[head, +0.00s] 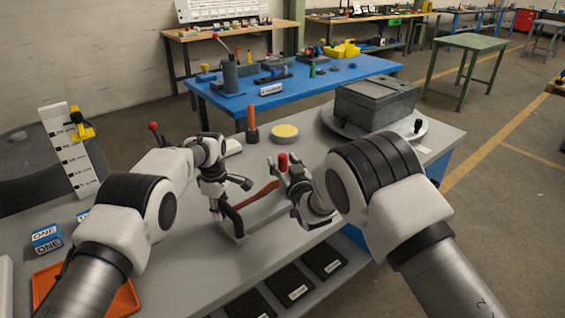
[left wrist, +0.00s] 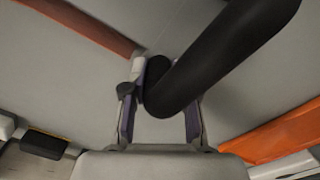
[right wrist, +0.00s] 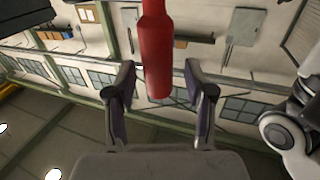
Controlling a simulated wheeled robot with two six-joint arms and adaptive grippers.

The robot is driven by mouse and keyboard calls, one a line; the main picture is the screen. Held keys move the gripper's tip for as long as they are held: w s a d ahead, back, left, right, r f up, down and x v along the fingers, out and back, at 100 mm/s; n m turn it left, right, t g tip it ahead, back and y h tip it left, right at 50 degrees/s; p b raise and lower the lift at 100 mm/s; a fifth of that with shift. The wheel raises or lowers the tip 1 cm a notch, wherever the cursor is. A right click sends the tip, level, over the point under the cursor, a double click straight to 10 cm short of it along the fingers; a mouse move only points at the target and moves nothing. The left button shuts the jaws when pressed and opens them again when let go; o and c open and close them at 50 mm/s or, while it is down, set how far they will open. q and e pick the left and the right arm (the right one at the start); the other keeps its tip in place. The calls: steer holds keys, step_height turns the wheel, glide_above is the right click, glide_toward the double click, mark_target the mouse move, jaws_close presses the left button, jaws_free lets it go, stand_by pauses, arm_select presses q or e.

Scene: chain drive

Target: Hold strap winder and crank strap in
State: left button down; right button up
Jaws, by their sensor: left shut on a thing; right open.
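The strap winder's black curved handle (head: 234,220) rises over the grey bench. My left gripper (head: 216,205) is shut on it; in the left wrist view the black bar (left wrist: 172,92) passes between the fingers (left wrist: 158,115). A reddish-brown strap (head: 262,191) runs up and right from the winder; part of it also shows in the left wrist view (left wrist: 80,22). A red crank knob (head: 283,160) stands upright by my right gripper (head: 287,176). In the right wrist view the red knob (right wrist: 157,50) stands between the open fingers (right wrist: 160,98). The winder's drum is mostly hidden by my grippers.
An orange tray (head: 50,283) and a blue ONE box (head: 46,237) are at the bench's left. An orange-handled tool (head: 252,120), a yellow-topped disc (head: 284,131) and a grey box (head: 376,100) on a round plate stand behind. A blue table (head: 350,70) is farther back.

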steer(key=v, duration=0.7)
steer(key=shift+s, duration=0.1)
steer(key=c, duration=0.6)
steer(key=shift+s+a+y, duration=0.15)
steer(key=shift+a+y, duration=0.15)
jaws_close()
steer(key=a+r+n+g+y, duration=0.4)
steer(key=a+n+g+y, duration=0.15)
steer(key=y, duration=0.35)
steer(key=d+f+n+g+y, duration=0.1)
steer(key=d+f+n+g, duration=0.1)
steer(key=d, duration=0.8)
steer(key=d+f+n+g, duration=0.2)
steer(key=d+f, duration=0.1)
steer(key=d, duration=0.7)
steer(key=x, duration=1.3)
steer(key=shift+a+t, duration=0.35)
